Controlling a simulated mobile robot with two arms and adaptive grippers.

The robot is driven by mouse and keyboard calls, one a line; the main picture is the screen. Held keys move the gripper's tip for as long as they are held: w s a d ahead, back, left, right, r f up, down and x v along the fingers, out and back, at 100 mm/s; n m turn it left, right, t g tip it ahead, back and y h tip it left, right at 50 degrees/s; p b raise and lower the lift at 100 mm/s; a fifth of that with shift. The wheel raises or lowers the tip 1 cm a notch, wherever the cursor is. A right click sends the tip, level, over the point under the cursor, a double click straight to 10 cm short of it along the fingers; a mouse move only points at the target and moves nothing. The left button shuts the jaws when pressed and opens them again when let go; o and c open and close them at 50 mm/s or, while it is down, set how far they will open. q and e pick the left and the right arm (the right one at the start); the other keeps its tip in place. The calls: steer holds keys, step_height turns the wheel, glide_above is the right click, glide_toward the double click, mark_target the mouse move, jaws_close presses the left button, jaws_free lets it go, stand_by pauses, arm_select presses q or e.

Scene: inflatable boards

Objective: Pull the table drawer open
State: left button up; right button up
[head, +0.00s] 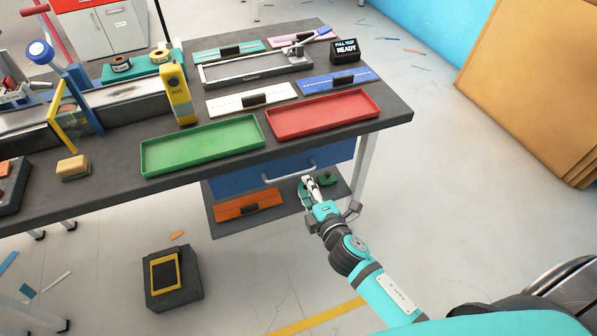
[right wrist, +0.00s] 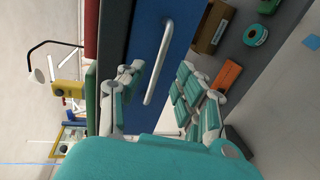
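The blue drawer (head: 240,178) hangs under the front edge of the dark workbench (head: 400,112). It looks shut; no inside shows. Its silver bar handle (head: 290,172) runs along the drawer front, and in the right wrist view the handle (right wrist: 160,62) stands out from the blue front (right wrist: 145,30). My right gripper (head: 311,186) is just in front of the handle's right part. In the wrist view its teal fingers (right wrist: 158,85) are spread apart, with the handle lying in the gap between them. I see no finger closed on it. My left gripper is out of view.
A shelf (head: 222,232) below the drawer carries an orange plate (head: 248,204) and a green item (head: 325,178). Green (head: 200,145) and red (head: 322,113) trays lie on the bench top. A dark box (head: 172,280) stands on the floor.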

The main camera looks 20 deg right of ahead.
mark_target(299, 174)
steer(key=x, duration=0.7)
steer(key=shift+w, duration=0.25)
jaws_close()
steer(key=shift+f, duration=0.1)
